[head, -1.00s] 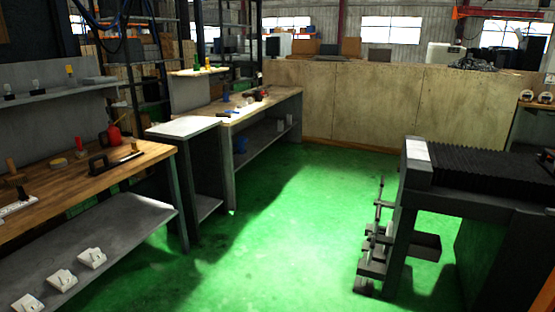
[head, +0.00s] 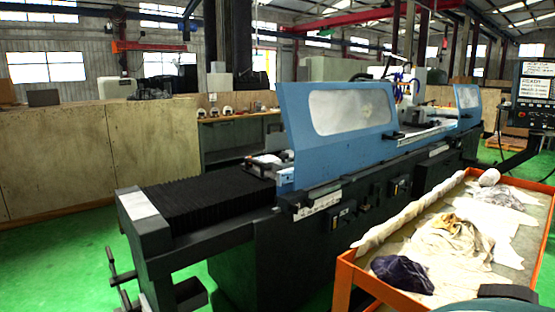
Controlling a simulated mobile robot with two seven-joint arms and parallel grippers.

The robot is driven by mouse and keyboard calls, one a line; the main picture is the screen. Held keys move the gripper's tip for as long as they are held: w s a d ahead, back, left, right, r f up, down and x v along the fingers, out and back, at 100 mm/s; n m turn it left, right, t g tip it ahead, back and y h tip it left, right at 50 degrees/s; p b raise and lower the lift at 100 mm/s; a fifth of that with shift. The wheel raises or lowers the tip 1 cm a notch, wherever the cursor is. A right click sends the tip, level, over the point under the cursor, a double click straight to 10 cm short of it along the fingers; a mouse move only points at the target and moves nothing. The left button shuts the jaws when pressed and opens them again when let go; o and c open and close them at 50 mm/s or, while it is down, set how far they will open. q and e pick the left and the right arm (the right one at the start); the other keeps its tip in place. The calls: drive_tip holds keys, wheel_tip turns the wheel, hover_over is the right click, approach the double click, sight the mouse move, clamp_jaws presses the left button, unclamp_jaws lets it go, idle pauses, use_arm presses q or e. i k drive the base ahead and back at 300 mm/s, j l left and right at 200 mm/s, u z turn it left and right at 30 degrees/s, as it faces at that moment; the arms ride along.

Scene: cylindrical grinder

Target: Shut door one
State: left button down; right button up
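The cylindrical grinder stands across the middle of the head view. A large blue sliding door (head: 334,118) with a clear window is on its near left part. A second blue door (head: 467,101) with a window is farther along to the right. A wide open gap lies between the two doors, and the machine's inner parts (head: 405,92) show through it. I cannot tell from the picture which of the two is door one. Neither of my grippers is in view.
An orange-rimmed tray cart (head: 350,271) with rags (head: 447,243) stands close on the right, in front of the grinder. A control panel (head: 535,95) is at the far right. Black bellows (head: 208,197) cover the machine's left end. Green floor (head: 60,260) is clear at left.

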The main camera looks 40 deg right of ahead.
sight(320, 155)
drive_tip(key=i+z, duration=0.3)
drive_tip(key=z, duration=0.15)
drive_tip(key=i+j+z, duration=0.15)
drive_tip(key=i+z, duration=0.15)
drive_tip(key=z, duration=0.15)
drive_tip(key=i+j+z, duration=0.2)
drive_tip(key=z, duration=0.25)
drive_tip(key=i+j+z, duration=0.15)
drive_tip(key=z, duration=0.25)
drive_tip(key=i+j+z, duration=0.4)
drive_tip(key=j+z, duration=0.2)
drive_tip(key=z, duration=0.2)
drive_tip(key=i, duration=0.05)
